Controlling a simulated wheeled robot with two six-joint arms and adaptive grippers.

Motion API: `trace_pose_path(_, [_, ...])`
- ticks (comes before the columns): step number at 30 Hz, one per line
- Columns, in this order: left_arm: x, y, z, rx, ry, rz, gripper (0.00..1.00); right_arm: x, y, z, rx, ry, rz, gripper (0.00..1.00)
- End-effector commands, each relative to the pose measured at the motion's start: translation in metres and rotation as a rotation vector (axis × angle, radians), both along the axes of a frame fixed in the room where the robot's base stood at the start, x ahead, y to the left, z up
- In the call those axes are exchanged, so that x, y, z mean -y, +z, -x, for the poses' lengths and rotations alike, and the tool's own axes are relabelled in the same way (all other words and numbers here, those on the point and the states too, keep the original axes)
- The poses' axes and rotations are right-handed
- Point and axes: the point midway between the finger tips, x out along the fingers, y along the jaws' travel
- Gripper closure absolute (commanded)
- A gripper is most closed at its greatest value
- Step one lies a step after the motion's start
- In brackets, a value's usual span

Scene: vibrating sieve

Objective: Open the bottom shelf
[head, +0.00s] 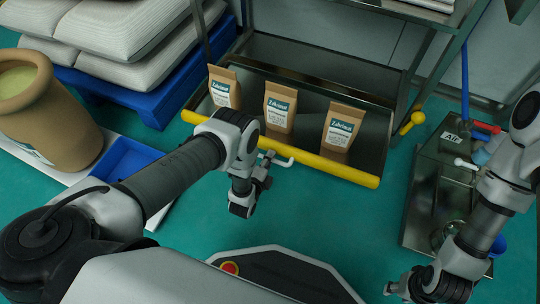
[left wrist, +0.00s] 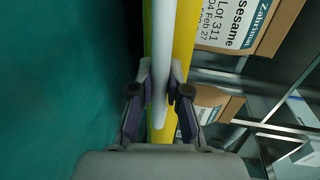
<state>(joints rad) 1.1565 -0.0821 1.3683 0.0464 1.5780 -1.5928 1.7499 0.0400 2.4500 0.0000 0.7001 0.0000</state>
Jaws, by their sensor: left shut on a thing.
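The bottom shelf (head: 359,176) is a dark metal tray with a yellow front bar (head: 322,172). A pale handle (head: 281,161) sticks out at the front of the bar. It also shows in the left wrist view (left wrist: 165,45), in front of the yellow bar (left wrist: 184,45). My left gripper (head: 266,168) is at this handle. In the left wrist view its fingers (left wrist: 160,88) are shut on the handle, one on each side. My right gripper (head: 402,288) is low at the right, away from the shelf; its finger opening is unclear.
Three brown paper bags (head: 280,108) stand on the shelf. A metal machine (head: 425,190) stands at the right. A clay-coloured pot (head: 45,120) and white sacks on a blue pallet (head: 150,98) are at the left. Green floor (head: 330,215) is clear before the shelf.

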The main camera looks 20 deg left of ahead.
Motion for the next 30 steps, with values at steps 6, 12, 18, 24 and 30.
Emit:
trace_pose_path(6, [-0.001,-0.001,0.001,-0.001,0.003,-0.001,1.0,0.0,0.0,0.0,0.0,0.0,0.0,0.6])
trace_pose_path(12, [-0.001,-0.001,0.001,-0.002,0.003,-0.001,0.78,0.0,0.0,0.0,0.0,0.0,0.0,0.6])
trace_pose_path(18, [-0.001,0.0,0.001,-0.001,0.002,0.0,0.59,0.0,0.0,0.0,0.0,0.0,0.0,0.6])
trace_pose_path(24, [-0.001,0.0,0.003,-0.001,0.001,0.0,0.59,0.0,0.0,0.0,0.0,0.0,0.0,0.6])
trace_pose_path(30, [-0.002,0.006,0.035,-0.006,0.001,0.0,0.59,0.0,0.0,0.0,0.0,0.0,0.0,0.6])
